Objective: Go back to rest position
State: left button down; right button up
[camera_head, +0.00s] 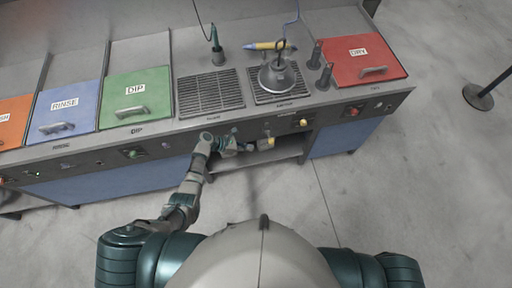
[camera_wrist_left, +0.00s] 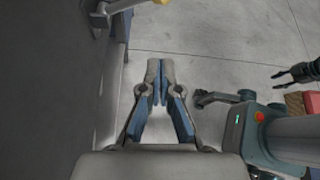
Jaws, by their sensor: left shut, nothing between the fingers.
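My left arm reaches up from the lower left in the head view. Its left gripper (camera_head: 236,146) is in front of the bench's front panel, near the middle, and appears small there. In the left wrist view the two fingers of the left gripper (camera_wrist_left: 160,68) meet at their tips. They are shut with nothing between them, above the grey floor (camera_wrist_left: 215,35).
The bench carries orange, blue RINSE (camera_head: 66,107), green DIP (camera_head: 135,97) and red DRY (camera_head: 357,57) lids. A flask (camera_head: 277,78) is on the right grate. Knobs line the front panel. A post base (camera_head: 478,97) stands right.

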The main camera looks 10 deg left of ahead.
pick_arm(q)
jog(key=shift+a+r, duration=0.1)
jog(key=shift+a, duration=0.65)
jog(key=shift+d, duration=0.1)
jog(key=s+a+f+m+g+y, duration=0.1)
jog(key=s+a+f+m+y, duration=0.35)
jog(key=s+f, duration=0.8)
jog(key=s+a+f+m+g+y, duration=0.1)
jog(key=s+a+f+m+y, duration=0.3)
jog(key=s+f, duration=0.8)
jog(key=s+a+f+m+y, duration=0.1)
jog(key=s+a+f+m, duration=0.1)
jog(key=s+m, duration=0.3)
jog(key=s+a+f+m+y, duration=0.1)
jog(key=s+a+f+m, duration=0.1)
jog(key=s+m, duration=0.4)
jog(key=s+a+f+m+y, duration=0.1)
jog(key=s+m, duration=0.4)
jog(key=s, duration=0.8)
notch_tip(320, 180, down, 3)
jog(key=shift+s+a+r, duration=0.2)
jog(key=shift+s+a, duration=0.05)
jog(key=shift+a, duration=0.3)
